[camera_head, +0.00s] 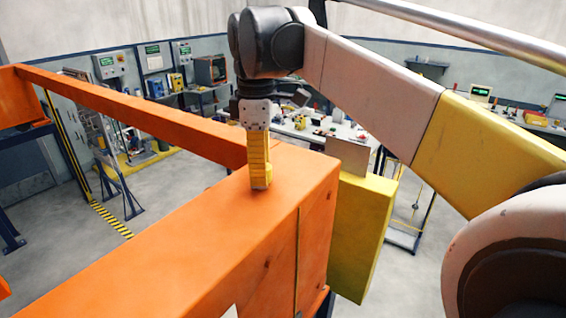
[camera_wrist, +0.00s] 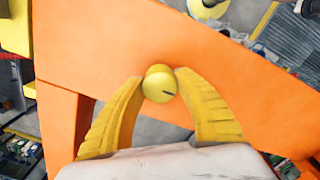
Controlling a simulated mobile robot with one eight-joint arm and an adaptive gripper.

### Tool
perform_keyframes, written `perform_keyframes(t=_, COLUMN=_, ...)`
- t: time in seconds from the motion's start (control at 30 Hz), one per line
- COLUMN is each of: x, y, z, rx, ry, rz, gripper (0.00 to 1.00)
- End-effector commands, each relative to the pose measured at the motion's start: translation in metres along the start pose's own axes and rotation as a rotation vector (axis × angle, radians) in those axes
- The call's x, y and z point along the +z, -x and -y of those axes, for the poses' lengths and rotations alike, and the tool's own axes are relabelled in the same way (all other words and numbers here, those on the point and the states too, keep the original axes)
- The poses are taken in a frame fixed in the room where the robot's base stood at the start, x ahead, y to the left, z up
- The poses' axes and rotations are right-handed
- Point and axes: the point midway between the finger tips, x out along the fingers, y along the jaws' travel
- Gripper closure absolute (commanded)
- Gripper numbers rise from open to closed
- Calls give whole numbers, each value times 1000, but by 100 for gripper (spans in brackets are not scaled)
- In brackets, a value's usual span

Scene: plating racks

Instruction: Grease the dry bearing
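My gripper (camera_head: 260,187) points down at the top of a large orange beam (camera_head: 160,245), near its right end. In the wrist view, its two yellow fingers (camera_wrist: 160,80) close around a small yellow round-ended piece (camera_wrist: 159,86) with a dark slot mark. Both fingertips appear to touch its sides. The piece is over the orange beam (camera_wrist: 120,35); I cannot tell whether it touches the surface. In the head view the fingers mostly hide it. No bearing can be made out in either view.
A yellow block (camera_head: 362,235) with a grey plate (camera_head: 348,156) above it adjoins the beam's right end. A thinner orange rail (camera_head: 130,112) runs to the back left. Workbenches with equipment line the far wall. Grey floor (camera_head: 200,185) is open beyond the beam.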

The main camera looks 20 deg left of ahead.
Motion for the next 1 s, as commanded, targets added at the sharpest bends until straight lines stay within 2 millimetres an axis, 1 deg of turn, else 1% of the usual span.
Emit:
perform_keyframes(t=0.27, x=0, y=0, z=0, rx=0, ry=-17, rz=-1, gripper=93)
perform_keyframes(t=0.47, x=0, y=0, z=0, rx=0, ry=-94, rz=-1, gripper=93)
perform_keyframes(t=0.67, x=0, y=0, z=-1, rx=0, ry=-242, rz=-1, gripper=93)
perform_keyframes(t=1.0, x=0, y=0, z=-1, rx=0, ry=-564, rz=-1, gripper=93)
